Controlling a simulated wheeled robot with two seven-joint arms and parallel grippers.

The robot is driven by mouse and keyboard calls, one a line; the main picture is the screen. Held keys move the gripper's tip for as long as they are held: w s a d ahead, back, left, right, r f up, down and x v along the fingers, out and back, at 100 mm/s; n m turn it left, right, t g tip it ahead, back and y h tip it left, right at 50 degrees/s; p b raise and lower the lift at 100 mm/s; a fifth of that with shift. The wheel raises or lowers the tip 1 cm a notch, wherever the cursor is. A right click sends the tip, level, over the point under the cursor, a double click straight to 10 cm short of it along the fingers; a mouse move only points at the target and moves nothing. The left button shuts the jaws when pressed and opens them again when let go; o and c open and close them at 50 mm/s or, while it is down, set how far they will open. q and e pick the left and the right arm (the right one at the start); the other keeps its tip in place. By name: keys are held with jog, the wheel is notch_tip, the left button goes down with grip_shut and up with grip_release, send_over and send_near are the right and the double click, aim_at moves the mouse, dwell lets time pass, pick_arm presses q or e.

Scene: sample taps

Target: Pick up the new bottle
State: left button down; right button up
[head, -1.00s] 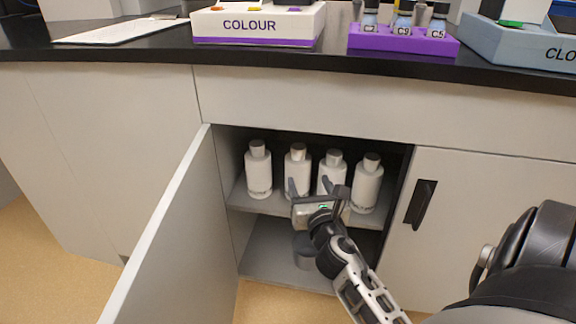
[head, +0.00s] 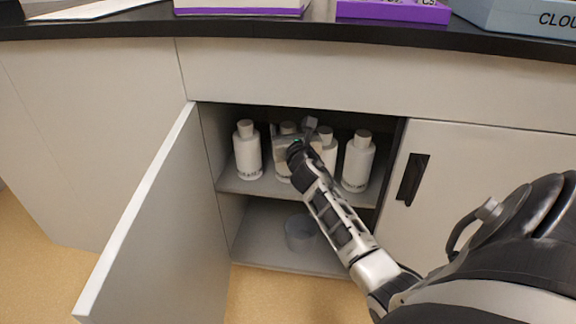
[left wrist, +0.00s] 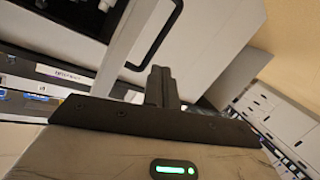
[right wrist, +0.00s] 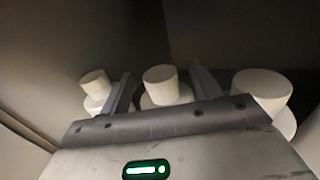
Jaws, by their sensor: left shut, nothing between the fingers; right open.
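Several white bottles with pale caps stand in a row on the upper shelf of the open cupboard: the leftmost (head: 247,155), the second (head: 287,128), the third (head: 329,148) and the rightmost (head: 357,163). Their labels are too small to read, so I cannot tell which is the new one. My right gripper (head: 292,126) is open at the second bottle, hiding most of its body. In the right wrist view its fingers stand either side of the middle bottle's cap (right wrist: 160,84); contact is not clear. My left gripper (left wrist: 162,85) is shut and empty, away from the bottles.
The cupboard door (head: 150,215) stands open at the left. A grey round container (head: 299,233) sits on the lower shelf. The neighbouring bottles stand close to my right fingers. The black worktop (head: 280,27) overhangs above, with a purple rack (head: 393,12) on it.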

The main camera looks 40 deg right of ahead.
jog(key=shift+w+d+f, duration=0.1)
jog(key=shift+w+d, duration=0.2)
jog(key=shift+w, duration=0.25)
jog(key=shift+w+d, duration=0.15)
jog(key=shift+w, duration=0.1)
grip_shut()
pick_arm(q)
jog(key=shift+w+d+r, duration=0.15)
jog(key=shift+r, duration=0.4)
pick_arm(e)
jog(key=shift+r, duration=0.2)
